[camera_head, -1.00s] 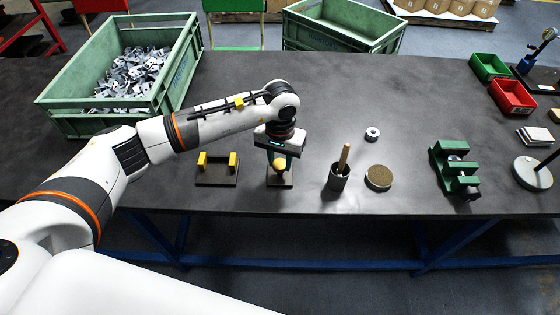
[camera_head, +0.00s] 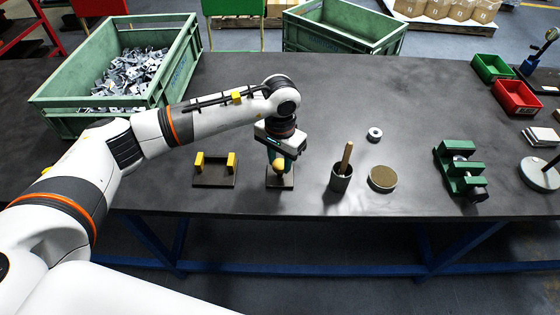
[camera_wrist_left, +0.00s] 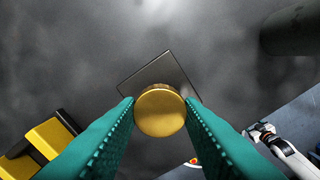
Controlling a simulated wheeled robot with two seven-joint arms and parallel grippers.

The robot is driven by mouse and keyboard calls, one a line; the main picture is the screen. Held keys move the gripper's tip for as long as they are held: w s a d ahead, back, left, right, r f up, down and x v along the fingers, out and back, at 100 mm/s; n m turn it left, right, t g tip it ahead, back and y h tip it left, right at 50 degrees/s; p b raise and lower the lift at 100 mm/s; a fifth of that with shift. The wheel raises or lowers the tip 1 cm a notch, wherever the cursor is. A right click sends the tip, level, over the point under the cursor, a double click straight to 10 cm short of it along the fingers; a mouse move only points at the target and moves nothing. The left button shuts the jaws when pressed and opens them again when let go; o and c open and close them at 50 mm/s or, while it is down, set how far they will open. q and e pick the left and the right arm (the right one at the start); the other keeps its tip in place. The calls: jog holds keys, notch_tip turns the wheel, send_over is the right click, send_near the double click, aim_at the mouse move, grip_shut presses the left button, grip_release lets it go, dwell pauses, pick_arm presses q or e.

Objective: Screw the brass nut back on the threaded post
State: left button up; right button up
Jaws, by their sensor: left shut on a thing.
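The brass nut (camera_wrist_left: 160,111) is a round gold cap between the teal fingers of my left gripper (camera_wrist_left: 160,108) in the left wrist view. In the head view the nut (camera_head: 278,165) shows at the lower end of my left gripper (camera_head: 279,158). My left gripper is shut on it, pointing down. Directly below is a dark square base plate (camera_head: 280,182), whose edges show around the nut in the left wrist view (camera_wrist_left: 158,73). The threaded post is hidden, so I cannot tell whether the nut touches it. My right gripper is not in view.
A stand with two yellow blocks (camera_head: 215,180) is just left. A dark cup with a wooden handle (camera_head: 341,182), a round brown-topped disc (camera_head: 382,178), a small ring (camera_head: 375,134) and a green fixture (camera_head: 461,172) lie to the right. A green crate (camera_head: 60,117) stands at left.

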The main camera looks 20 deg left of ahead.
pick_arm(q)
jog(key=shift+m+b, duration=0.7)
jog(key=shift+m, duration=0.2)
jog(key=shift+m+b, duration=1.85)
jog(key=shift+m, duration=0.15)
jog(key=o, duration=1.1)
jog(key=shift+c, duration=0.2)
